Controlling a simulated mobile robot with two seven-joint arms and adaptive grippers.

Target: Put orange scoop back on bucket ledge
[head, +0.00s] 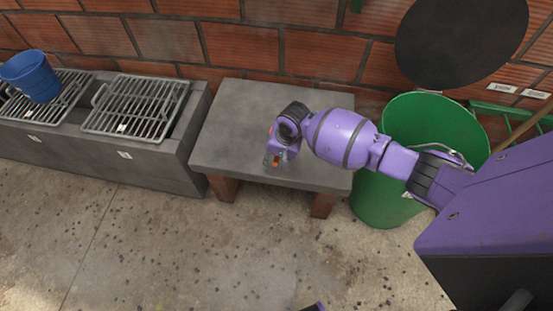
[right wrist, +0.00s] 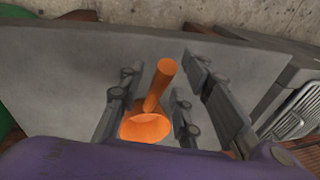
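The orange scoop (right wrist: 163,80) lies on the grey bench top (right wrist: 240,65) in the right wrist view, its round bowl nearer the camera and its handle pointing away. My right gripper (head: 275,161) is low over the bench, and its fingers stand apart on both sides of the scoop with gaps visible. In the head view the scoop is mostly hidden behind the gripper; only small orange bits show. A blue bucket (head: 33,78) sits on a grate at the far left. A large green bucket (head: 375,190) stands right of the bench. My left gripper is out of view.
Two metal grates (head: 137,107) rest on a low grey block (head: 150,165) left of the bench. A brick wall (head: 240,45) runs behind. A dark round disc (head: 462,40) is at the upper right. The speckled floor in front is clear.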

